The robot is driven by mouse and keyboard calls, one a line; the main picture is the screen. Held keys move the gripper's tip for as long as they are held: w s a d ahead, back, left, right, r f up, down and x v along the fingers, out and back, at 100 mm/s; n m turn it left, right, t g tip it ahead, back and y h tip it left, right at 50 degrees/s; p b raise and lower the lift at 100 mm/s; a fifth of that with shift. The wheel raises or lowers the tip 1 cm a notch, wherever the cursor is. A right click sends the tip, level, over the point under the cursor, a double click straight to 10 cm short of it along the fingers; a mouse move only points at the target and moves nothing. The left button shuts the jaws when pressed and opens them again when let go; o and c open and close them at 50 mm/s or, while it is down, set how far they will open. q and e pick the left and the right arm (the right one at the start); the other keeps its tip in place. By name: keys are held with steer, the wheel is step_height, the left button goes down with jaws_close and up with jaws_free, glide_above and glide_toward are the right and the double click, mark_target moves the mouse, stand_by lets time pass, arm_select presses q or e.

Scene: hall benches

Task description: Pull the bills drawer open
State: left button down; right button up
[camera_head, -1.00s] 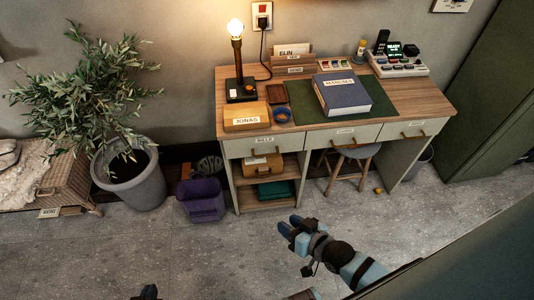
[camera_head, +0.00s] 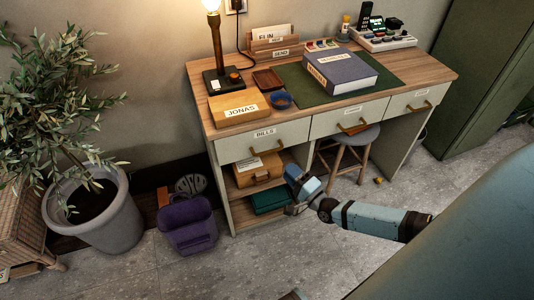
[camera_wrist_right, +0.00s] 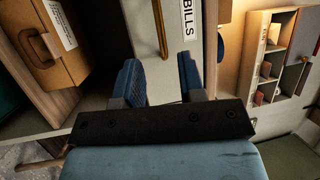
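The bills drawer (camera_head: 232,150) is the left drawer of the desk, pale grey with a BILLS label and a brass bar handle (camera_head: 267,150). It looks closed. In the right wrist view, the drawer front (camera_wrist_right: 178,50) and its handle (camera_wrist_right: 160,28) lie ahead, with the handle running lengthwise between the lines of the fingers. My right gripper (camera_head: 297,181) is below and right of the handle, in front of the desk. Its blue fingers (camera_wrist_right: 160,75) are apart, with nothing between them, and do not appear to touch the handle. My left gripper is not in view.
Two more drawers (camera_head: 349,116) are to the right. A stool (camera_head: 350,142) stands beneath the desk. A tan case (camera_head: 258,171) and a green box (camera_head: 270,200) fill the shelves. A purple bin (camera_head: 187,227) and potted plant (camera_head: 95,225) stand left; the front floor is clear.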

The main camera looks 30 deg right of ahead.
mark_target(268, 152)
steer(key=b+x, duration=0.1)
steer(key=x, duration=0.9)
steer(key=shift+w+a, duration=0.1)
steer(key=shift+w, duration=0.15)
jaws_close()
